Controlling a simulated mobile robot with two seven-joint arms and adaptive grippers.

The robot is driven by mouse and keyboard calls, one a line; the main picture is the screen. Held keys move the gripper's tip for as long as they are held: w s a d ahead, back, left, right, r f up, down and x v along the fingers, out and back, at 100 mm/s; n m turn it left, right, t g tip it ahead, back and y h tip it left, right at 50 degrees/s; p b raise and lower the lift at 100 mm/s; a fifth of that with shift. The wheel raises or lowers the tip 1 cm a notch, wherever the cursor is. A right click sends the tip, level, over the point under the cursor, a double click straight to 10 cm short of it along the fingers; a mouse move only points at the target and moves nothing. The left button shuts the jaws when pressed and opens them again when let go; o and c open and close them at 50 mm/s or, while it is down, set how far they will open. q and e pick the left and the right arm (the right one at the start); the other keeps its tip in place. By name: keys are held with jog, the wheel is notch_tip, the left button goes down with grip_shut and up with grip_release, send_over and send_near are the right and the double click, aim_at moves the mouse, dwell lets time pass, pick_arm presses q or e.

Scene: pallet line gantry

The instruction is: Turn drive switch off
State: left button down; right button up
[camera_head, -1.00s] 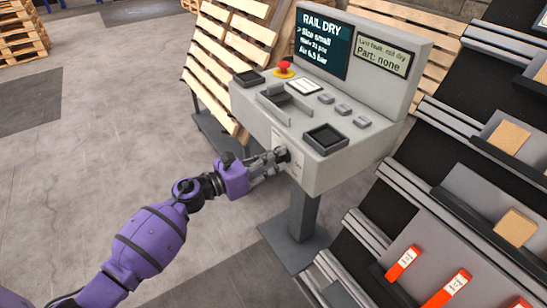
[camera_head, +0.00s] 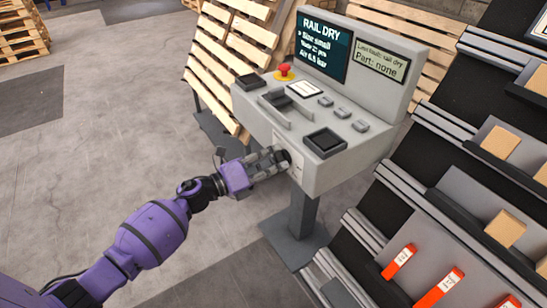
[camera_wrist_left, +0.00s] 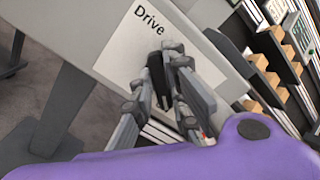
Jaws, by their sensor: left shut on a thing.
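The grey control console (camera_head: 335,175) stands on a post, with a white plate marked "Drive" (camera_wrist_left: 125,55) on its front face. The black drive switch knob (camera_wrist_left: 156,78) sticks out from this plate in the left wrist view. My left gripper (camera_head: 282,158) is at the console's front face, its fingers shut on the knob; in the left wrist view the fingertips (camera_wrist_left: 162,62) lie on either side of it. The fingers hide part of the knob and plate. The head view barely shows the knob. My right gripper is not in view.
The console top carries a red stop button (camera_head: 284,71), black trays and several grey buttons. Its screen (camera_head: 322,46) reads "RAIL DRY". Wooden pallets (camera_head: 225,60) lean behind it.

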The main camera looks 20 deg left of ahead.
pick_arm(q)
jog(key=n+p, duration=0.1)
jog(key=n, duration=0.2)
jog(key=shift+a+n, duration=0.1)
jog(key=shift+n, duration=0.2)
jog(key=n+p, duration=0.1)
jog(key=n, duration=0.2)
jog(key=shift+f, duration=0.1)
jog(key=shift+n, duration=0.3)
jog(key=shift+f, duration=0.1)
jog(key=c, duration=1.7)
grip_release()
jog(key=v, duration=1.2)
